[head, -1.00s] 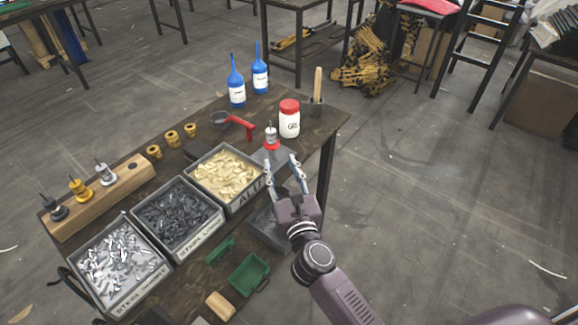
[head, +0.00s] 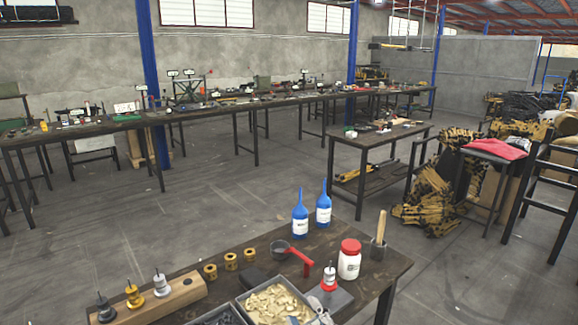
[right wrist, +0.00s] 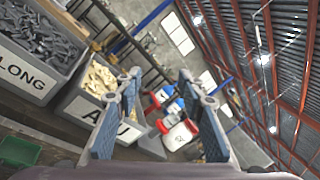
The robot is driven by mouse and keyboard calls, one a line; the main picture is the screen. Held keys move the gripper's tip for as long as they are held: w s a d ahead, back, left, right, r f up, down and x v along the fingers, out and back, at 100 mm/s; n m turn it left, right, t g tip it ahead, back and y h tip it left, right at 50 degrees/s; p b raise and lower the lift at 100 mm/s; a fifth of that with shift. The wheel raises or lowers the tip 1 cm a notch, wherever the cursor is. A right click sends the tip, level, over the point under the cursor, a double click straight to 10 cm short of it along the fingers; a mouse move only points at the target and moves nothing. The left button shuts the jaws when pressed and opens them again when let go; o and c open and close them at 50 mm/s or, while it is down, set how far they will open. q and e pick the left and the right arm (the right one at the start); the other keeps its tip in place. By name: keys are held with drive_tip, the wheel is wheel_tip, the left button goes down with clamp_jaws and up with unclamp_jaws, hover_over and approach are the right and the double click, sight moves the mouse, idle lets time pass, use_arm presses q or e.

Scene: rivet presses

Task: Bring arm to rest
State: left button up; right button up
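My right gripper (right wrist: 160,80) shows in the right wrist view with its two blue-grey fingers spread apart and nothing between them. In the head view only the fingertips (head: 310,315) show at the bottom edge, over the near part of the work table (head: 225,288), beside the bin of pale yellow pieces (head: 272,302). The rest of my right arm is out of the head view. My left gripper and arm are in neither view.
On the table stand a white jar with a red lid (head: 349,262), two blue bottles (head: 300,217), a wooden-handled tool in a cup (head: 379,240), and a wooden block with knobs (head: 150,302). A bin marked LONG (right wrist: 35,75) lies left in the wrist view.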

drive_tip(key=s+a+f+n+g+y, duration=0.1)
drive_tip(key=s+a+f+n+g, duration=0.2)
drive_tip(key=s+f+n+g, duration=1.1)
drive_tip(key=s+d+f+n+h, duration=0.4)
drive_tip(key=s+d+n+h, duration=0.15)
drive_tip(key=d, duration=0.45)
drive_tip(key=s+d+f+n+h, duration=0.35)
drive_tip(key=s+d, duration=0.35)
drive_tip(key=d, duration=0.3)
wheel_tip(320, 180, down, 26)
drive_tip(key=s+n+g, duration=0.1)
drive_tip(key=s+g, duration=0.1)
drive_tip(key=s+d+f+g, duration=0.1)
drive_tip(key=s+d+f, duration=0.1)
drive_tip(key=s+f, duration=1.4)
drive_tip(key=shift+s+d, duration=0.2)
drive_tip(key=shift+s, duration=0.05)
